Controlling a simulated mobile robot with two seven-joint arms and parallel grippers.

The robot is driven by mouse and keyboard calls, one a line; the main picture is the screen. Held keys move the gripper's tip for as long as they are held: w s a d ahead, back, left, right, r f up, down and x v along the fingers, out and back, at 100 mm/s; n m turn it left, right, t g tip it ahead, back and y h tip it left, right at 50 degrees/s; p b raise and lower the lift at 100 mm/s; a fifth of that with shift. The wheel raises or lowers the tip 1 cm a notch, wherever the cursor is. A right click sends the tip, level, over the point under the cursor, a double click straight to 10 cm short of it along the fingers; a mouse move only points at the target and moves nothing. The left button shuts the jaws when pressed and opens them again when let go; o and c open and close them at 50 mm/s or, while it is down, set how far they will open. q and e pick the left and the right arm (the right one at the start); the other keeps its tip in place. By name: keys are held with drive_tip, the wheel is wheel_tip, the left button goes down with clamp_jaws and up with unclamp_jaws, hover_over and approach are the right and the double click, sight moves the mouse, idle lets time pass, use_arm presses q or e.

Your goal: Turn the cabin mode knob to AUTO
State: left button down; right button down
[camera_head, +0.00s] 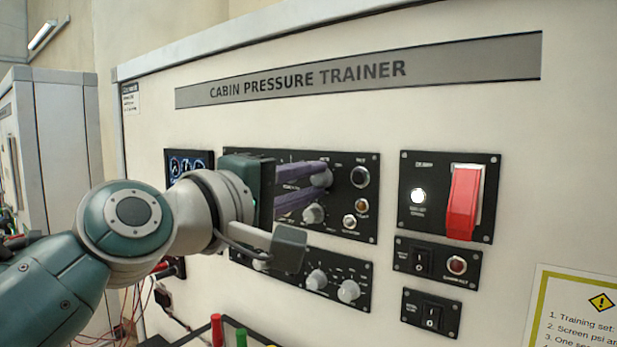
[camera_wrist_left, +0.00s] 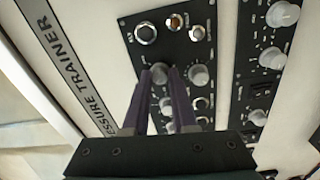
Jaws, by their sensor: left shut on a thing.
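The cabin mode knob (camera_head: 323,178) is a grey knob high on the black panel (camera_head: 367,223) under the "CABIN PRESSURE TRAINER" sign. My left gripper (camera_head: 319,183) comes in from the left with its purple fingers shut on this knob. In the left wrist view the knob (camera_wrist_left: 159,73) sits between the two fingertips (camera_wrist_left: 159,79). The fingers hide part of the knob and its markings. The labels are too small to read, so I cannot tell its setting. My right gripper is in neither view.
A second grey knob (camera_head: 312,214) sits close below the fingers. A lower panel (camera_head: 332,293) holds more knobs. A red switch cover (camera_head: 462,203) and rocker switches (camera_head: 422,262) are to the right. Red and green posts (camera_head: 216,329) stand below.

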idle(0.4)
use_arm(q)
drive_tip(key=c, duration=0.7)
unclamp_jaws()
drive_tip(key=shift+s, duration=0.1)
drive_tip(key=b+v, duration=0.3)
drive_tip(key=v, duration=0.6)
drive_tip(key=shift+s+a, duration=0.25)
drive_tip(key=shift+s, duration=0.05)
